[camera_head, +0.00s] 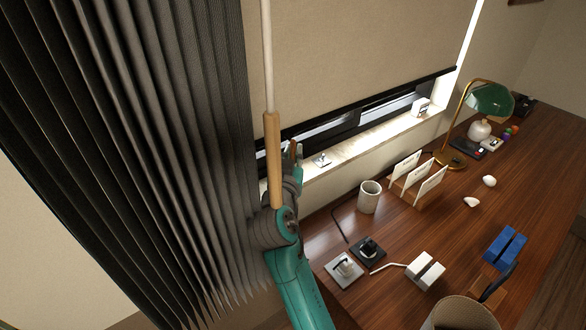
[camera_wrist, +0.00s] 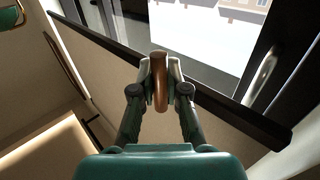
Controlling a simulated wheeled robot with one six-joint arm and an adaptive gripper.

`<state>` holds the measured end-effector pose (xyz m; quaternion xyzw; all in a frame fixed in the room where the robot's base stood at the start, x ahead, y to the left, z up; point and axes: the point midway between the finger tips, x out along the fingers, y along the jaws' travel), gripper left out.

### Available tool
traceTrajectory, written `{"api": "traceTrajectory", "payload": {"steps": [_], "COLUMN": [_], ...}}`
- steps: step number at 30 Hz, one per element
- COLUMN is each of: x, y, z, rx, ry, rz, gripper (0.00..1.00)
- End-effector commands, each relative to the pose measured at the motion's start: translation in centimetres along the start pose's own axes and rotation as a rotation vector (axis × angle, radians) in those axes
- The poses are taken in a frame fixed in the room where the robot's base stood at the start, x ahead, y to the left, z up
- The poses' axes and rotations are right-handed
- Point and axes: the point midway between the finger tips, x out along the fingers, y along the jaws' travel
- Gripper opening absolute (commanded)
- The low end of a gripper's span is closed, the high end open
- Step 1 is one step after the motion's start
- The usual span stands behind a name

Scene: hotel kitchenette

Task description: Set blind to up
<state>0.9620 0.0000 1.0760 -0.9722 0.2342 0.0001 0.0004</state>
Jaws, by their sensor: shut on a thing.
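The blind (camera_head: 350,60) is a beige roller blind with a black bottom bar (camera_head: 375,98). It covers most of the window in the head view, with a strip of glass bare below it. The bar also crosses the wrist view diagonally (camera_wrist: 225,108). My gripper (camera_head: 292,152) is at the window, just below the left part of the bar. In the wrist view my gripper (camera_wrist: 160,75) is shut on a brown, rounded pull (camera_wrist: 159,85). How the pull joins the blind is hidden.
A dark pleated curtain (camera_head: 150,130) hangs left of my arm. A wand with a wooden grip (camera_head: 272,165) hangs in front of my arm. A desk (camera_head: 450,215) on the right holds a green lamp (camera_head: 490,100), a cup (camera_head: 369,197) and cards (camera_head: 418,180).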

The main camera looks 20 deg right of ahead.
Motion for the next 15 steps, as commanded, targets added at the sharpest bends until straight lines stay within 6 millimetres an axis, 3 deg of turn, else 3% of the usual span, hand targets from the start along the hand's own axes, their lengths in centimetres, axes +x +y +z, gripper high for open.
{"api": "traceTrajectory", "payload": {"steps": [3, 6, 15], "x": [0.0, 0.0, 0.0], "y": [0.0, 0.0, 0.0], "z": [-2.6, -3.5, -3.6], "rx": [0.003, 0.001, -0.001], "ry": [0.005, 0.002, 0.001], "rz": [-0.001, -0.001, -0.002], "gripper": [0.00, 0.00, 0.00]}}
